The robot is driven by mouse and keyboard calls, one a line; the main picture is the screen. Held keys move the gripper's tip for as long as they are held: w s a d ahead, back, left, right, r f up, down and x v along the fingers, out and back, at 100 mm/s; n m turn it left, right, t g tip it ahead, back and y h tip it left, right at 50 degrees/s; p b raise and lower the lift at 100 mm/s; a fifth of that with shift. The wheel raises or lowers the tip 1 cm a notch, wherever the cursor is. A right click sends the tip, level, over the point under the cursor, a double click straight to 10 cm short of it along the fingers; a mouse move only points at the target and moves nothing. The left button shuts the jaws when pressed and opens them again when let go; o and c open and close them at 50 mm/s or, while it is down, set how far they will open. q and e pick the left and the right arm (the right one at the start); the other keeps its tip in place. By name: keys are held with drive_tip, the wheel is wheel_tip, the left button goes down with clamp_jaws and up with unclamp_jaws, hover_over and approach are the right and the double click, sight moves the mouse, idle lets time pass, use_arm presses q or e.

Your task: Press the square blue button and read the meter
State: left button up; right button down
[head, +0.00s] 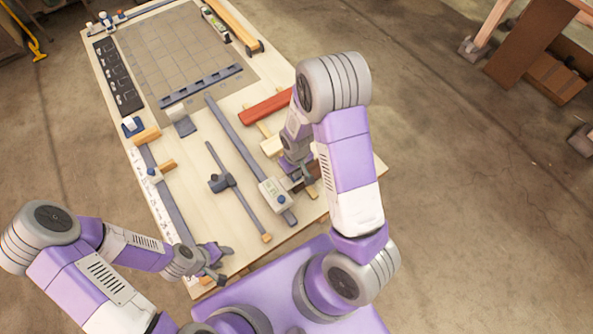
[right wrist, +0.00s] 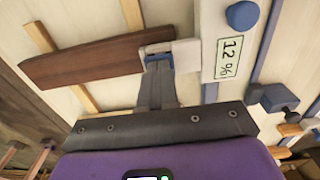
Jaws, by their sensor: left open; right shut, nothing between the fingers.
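The meter (right wrist: 229,45) is a white case on a grey rail, and its display (right wrist: 228,57) reads 12 %. A round blue knob (right wrist: 242,15) is on the case. A white block (right wrist: 186,55) reaches from its side to a dark brown lath (right wrist: 90,60). A small blue part (right wrist: 157,49), perhaps the square button, is at the block's end, partly hidden by my right fingertips. My right gripper (right wrist: 157,66) is shut and empty; I cannot tell whether it presses the part. The meter also shows in the head view (head: 272,192). My left gripper (head: 220,263) is open and empty at the near edge.
A thin bar with a dark slider (head: 221,182) lies left of the meter. A red lath (head: 265,107) and light wood strips lie beyond it. A blue-grey rail (head: 168,196) with wooden blocks runs along the left. The gridded mat (head: 175,50) is mostly clear.

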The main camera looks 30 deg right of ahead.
use_arm(q)
drive_tip(key=shift+s+f, duration=0.2)
drive_tip(key=shift+f, duration=0.05)
use_arm(e)
drive_tip(key=shift+s+a+f, duration=0.15)
drive_tip(key=shift+s+f, duration=0.25)
drive_tip(key=shift+f, duration=0.05)
use_arm(q)
drive_tip(key=r+p, duration=0.4)
drive_tip(key=shift+w+d, duration=0.1)
drive_tip(key=shift+w, duration=0.15)
use_arm(e)
drive_tip(key=r, duration=0.5)
drive_tip(key=shift+w+r, duration=0.2)
drive_tip(key=shift+w, duration=0.15)
wheel_tip(320, 180, up, 10)
drive_tip(key=shift+f, duration=0.25)
